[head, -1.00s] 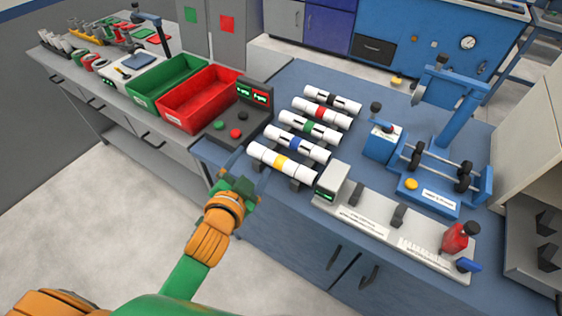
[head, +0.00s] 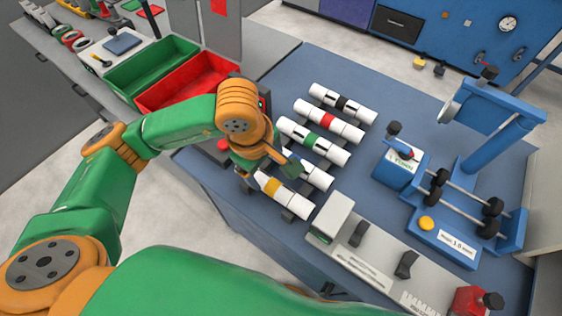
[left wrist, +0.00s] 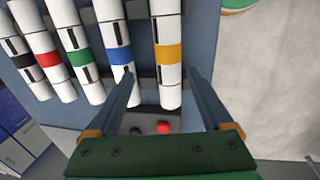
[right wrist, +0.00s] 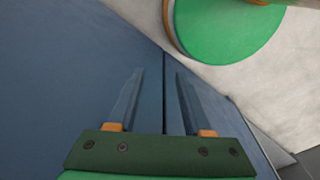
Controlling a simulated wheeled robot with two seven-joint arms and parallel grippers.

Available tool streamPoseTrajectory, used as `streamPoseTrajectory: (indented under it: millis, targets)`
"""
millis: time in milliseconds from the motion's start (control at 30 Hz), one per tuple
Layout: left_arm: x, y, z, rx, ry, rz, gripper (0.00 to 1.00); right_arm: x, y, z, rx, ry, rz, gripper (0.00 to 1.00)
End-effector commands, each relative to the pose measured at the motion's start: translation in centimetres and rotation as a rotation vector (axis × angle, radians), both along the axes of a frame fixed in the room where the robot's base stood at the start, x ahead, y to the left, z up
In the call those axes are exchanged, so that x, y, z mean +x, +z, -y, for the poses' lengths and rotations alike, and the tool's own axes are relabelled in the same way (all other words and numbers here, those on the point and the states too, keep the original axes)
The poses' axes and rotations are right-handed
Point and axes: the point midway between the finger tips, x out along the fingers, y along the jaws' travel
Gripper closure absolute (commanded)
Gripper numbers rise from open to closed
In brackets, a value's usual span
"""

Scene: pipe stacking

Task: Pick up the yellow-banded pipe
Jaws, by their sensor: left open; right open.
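The yellow-banded pipe (head: 300,206) is white and lies at the near end of a row of pipes, partly hidden by my left arm in the head view. My left gripper (head: 268,165) is open over its left part. In the left wrist view, the yellow-banded pipe (left wrist: 168,54) shows between the two open fingers (left wrist: 162,77), with the blue-banded pipe (left wrist: 119,56) beside the left finger. Whether the fingers reach down around the pipe I cannot tell.
Pipes with green (head: 309,139), red (head: 328,119) and black (head: 343,102) bands lie parallel beyond. A grey fixture (head: 334,215) stands close to the right, with a blue device (head: 400,173) behind it. Red (head: 190,82) and green (head: 150,66) bins stand at the left.

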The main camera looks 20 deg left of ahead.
Motion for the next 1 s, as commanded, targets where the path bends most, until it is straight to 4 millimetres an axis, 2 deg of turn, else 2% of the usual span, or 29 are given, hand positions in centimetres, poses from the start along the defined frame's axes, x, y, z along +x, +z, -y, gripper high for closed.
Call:
streamPoseTrajectory:
  millis: [233,333,567,600,900,1000]
  targets:
    - [0.5,-3.8,1.1,0.000,-0.001,-0.009,0.16,-1.0,2.0,0.0,-0.001,0.000,-0.020,0.50]
    - [0.8,-5.7,1.2,-0.003,0.000,-0.006,0.16,-1.1,1.9,0.1,-0.002,0.000,-0.022,0.50]
    - [0.9,-6.4,1.3,-0.005,-0.001,-0.003,0.16,-0.8,1.8,0.0,-0.001,0.000,-0.016,0.50]
    - [0.9,-6.4,1.3,-0.005,-0.001,-0.003,0.19,-0.7,1.8,0.0,-0.001,0.000,-0.015,0.50]
    - [0.9,-6.4,1.3,-0.005,0.000,-0.005,1.00,-0.7,1.8,0.0,-0.001,0.000,-0.013,0.50]
    - [0.9,-6.4,1.3,-0.005,0.000,-0.005,1.00,-0.7,1.8,0.0,-0.001,0.000,-0.013,0.50]
